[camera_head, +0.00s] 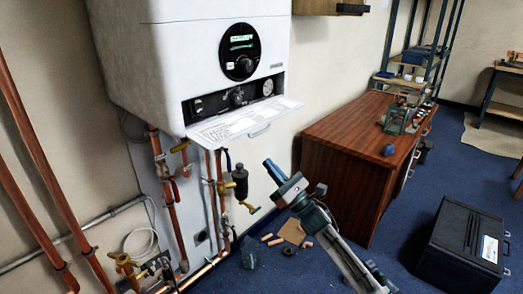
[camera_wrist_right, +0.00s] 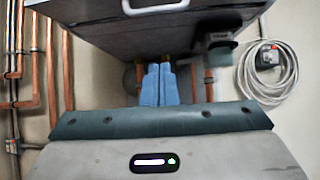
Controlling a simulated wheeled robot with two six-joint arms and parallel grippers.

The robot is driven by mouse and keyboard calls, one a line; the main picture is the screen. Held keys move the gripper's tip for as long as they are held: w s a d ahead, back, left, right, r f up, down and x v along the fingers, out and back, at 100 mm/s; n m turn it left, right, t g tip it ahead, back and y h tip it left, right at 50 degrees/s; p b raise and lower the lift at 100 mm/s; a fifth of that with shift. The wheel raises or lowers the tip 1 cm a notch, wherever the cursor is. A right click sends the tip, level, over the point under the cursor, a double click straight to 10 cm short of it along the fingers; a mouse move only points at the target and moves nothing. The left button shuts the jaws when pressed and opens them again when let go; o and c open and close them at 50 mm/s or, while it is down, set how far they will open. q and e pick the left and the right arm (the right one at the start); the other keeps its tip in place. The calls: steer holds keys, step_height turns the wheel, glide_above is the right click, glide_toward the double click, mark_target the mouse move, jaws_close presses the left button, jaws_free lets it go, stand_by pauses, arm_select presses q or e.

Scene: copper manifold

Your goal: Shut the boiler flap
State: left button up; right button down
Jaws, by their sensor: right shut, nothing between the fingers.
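The boiler (camera_head: 195,55) is a white box on the wall at the upper left of the head view. Its flap (camera_head: 235,122) hangs open below the control panel (camera_head: 236,97), sloping out and slightly down, with printed sheets on its inner face and a handle (camera_head: 260,131) at its front edge. My right gripper (camera_head: 268,164) is shut and empty, below and in front of the flap, apart from it. In the right wrist view the blue fingers (camera_wrist_right: 160,84) are together under a dark underside, with a pale handle (camera_wrist_right: 152,5) at the top edge. My left gripper is not in view.
Copper pipes and valves (camera_head: 240,183) run below the boiler, close to my right gripper. A wooden desk (camera_head: 345,135) stands to the right. A black case (camera_head: 462,247) and loose parts (camera_head: 289,251) lie on the blue floor. A coiled white cable (camera_wrist_right: 267,72) hangs on the wall.

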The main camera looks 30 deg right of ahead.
mark_target(253, 125)
steer(key=w+a+r+m+t+h+p, duration=0.1)
steer(key=w+a+r+p, duration=0.2)
steer(key=w+r+p, duration=0.4)
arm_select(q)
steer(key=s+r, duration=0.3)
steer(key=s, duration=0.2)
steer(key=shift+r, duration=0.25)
arm_select(e)
steer(key=s+d, duration=0.1)
steer(key=s, duration=0.2)
steer(key=shift+d+r, duration=0.1)
steer(key=shift+d, duration=0.25)
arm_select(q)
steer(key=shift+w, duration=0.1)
